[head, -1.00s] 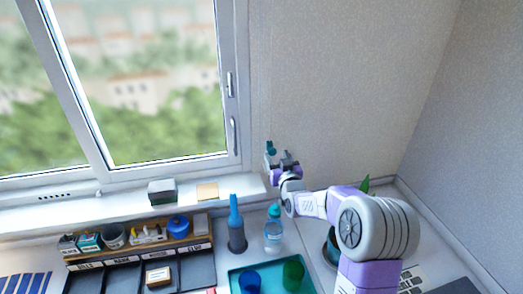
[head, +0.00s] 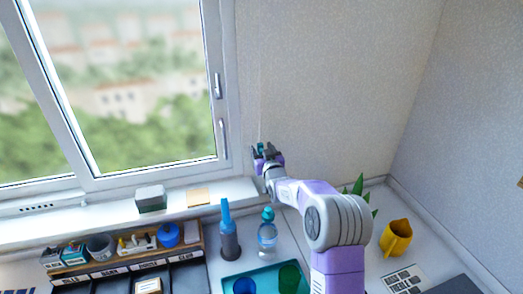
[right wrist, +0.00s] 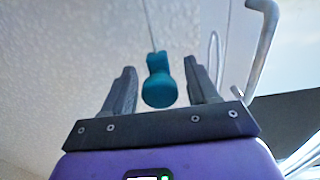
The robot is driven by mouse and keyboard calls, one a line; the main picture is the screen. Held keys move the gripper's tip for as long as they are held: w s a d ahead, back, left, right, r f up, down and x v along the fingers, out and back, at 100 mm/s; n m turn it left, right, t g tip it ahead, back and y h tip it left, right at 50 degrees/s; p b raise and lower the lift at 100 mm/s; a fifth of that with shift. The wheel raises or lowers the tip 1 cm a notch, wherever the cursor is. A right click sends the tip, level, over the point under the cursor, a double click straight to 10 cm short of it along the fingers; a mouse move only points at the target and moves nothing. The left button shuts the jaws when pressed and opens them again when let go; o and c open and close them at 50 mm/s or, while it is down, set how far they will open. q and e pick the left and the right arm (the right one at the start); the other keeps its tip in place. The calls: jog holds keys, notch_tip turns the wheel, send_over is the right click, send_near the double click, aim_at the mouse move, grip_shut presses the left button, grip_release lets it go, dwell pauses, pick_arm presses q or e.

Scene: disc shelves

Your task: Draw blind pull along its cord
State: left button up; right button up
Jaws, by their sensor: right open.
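The blind pull is a teal, bell-shaped knob (right wrist: 159,82) hanging on a thin pale cord (right wrist: 150,25) in the right wrist view. In the head view the pull (head: 260,147) shows small beside the window frame, partly hidden by the gripper. My right gripper (right wrist: 162,84) is open, with one dark finger on each side of the pull. A gap shows between the pull and each finger. The right gripper also shows in the head view (head: 266,152), in front of the wall just right of the window. My left gripper is not in view.
The window frame (head: 229,90) with its handles stands left of the gripper.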

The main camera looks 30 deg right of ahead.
jog(key=shift+w, duration=0.15)
jog(key=shift+c, duration=0.3)
grip_shut()
